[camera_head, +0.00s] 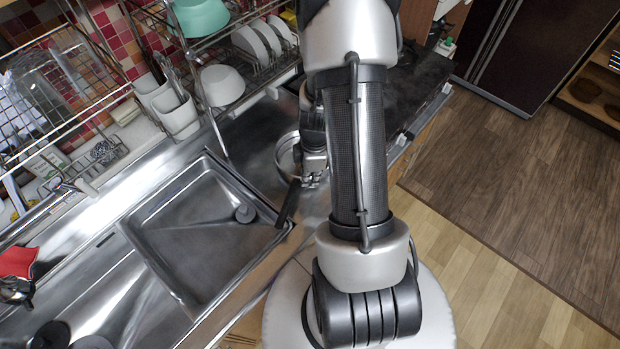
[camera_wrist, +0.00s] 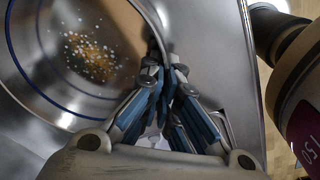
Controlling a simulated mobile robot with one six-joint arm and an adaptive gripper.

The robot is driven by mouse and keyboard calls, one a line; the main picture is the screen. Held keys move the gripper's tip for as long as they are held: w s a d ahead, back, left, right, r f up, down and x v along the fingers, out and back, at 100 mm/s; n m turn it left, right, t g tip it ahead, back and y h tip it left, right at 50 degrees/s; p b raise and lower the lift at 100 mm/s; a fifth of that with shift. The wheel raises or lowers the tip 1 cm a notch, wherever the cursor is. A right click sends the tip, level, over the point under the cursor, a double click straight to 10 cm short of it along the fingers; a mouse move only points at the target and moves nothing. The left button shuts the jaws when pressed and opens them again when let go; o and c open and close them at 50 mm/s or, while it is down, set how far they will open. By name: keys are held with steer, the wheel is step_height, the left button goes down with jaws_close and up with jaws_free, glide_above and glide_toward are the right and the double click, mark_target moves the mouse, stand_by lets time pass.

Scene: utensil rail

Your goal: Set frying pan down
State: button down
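The frying pan is a round steel pan, partly hidden behind my arm in the head view (camera_head: 284,155). In the wrist view its bowl (camera_wrist: 40,75) fills the upper left, with a blue ring and crumb-like bits of food inside. A dark bar, apparently its handle (camera_head: 288,203), points toward the sink's front corner. My gripper (camera_wrist: 162,68) is closed at the pan's near edge, its blue-padded fingers drawn together there; it is also in the head view (camera_head: 313,180). The exact grip point is hidden. I cannot tell whether the pan touches the counter.
The steel sink (camera_head: 200,235) is left of the pan. A dish rack with white plates (camera_head: 262,42) and a white bowl (camera_head: 222,85) stands behind. White utensil holders (camera_head: 178,115) hang at the back. A dark hob-like surface (camera_head: 425,80) is beyond my arm.

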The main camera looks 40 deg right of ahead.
steer(key=shift+f, duration=0.3)
steer(key=c, duration=1.8)
jaws_free()
steer(key=shift+r, duration=0.1)
